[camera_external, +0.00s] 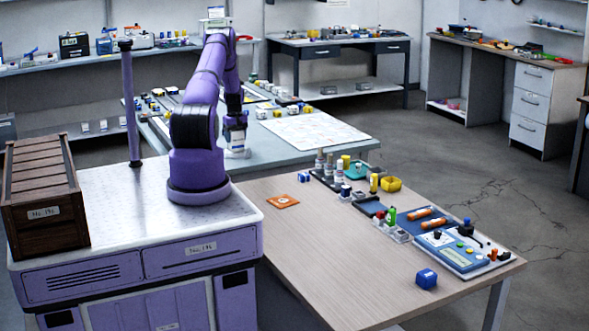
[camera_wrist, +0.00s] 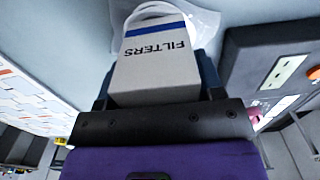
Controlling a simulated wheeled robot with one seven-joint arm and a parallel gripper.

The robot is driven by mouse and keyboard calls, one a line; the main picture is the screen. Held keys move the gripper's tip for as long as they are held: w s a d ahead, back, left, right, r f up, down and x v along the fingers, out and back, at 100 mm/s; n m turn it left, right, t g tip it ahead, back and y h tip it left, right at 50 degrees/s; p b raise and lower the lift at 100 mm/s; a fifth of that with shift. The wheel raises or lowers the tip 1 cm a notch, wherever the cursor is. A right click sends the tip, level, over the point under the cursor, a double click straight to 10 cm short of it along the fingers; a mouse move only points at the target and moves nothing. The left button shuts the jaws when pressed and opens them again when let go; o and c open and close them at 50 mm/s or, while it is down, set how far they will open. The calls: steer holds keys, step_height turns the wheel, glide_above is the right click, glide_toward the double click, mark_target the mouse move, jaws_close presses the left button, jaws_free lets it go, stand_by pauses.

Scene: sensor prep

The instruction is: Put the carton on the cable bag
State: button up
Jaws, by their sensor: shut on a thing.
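The carton (camera_wrist: 158,74) is pale grey with a blue stripe and the word FILTERS. It fills the middle of the wrist view, between the dark fingers of my gripper (camera_wrist: 158,85), which is shut on it. The cable bag (camera_wrist: 206,24) is clear plastic with a white coiled cable, lying on the grey table behind the far end of the carton. The carton overlaps the bag in this view, and I cannot tell if they touch. In the external view my gripper (camera_external: 236,136) is low over the grey-blue table, with the carton small and partly hidden.
A white printed sheet (camera_external: 312,130) lies on the grey-blue table (camera_external: 265,160), right of my gripper. Several small parts stand behind it. A dark case (camera_wrist: 270,60) is close on the right in the wrist view. A wooden table (camera_external: 330,255) with tools is nearer.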

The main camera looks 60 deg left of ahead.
steer(key=o, duration=0.9)
steer(key=shift+f, duration=0.1)
steer(key=shift+o, duration=0.2)
step_height(320, 180, up, 12)
steer(key=shift+r, duration=0.15)
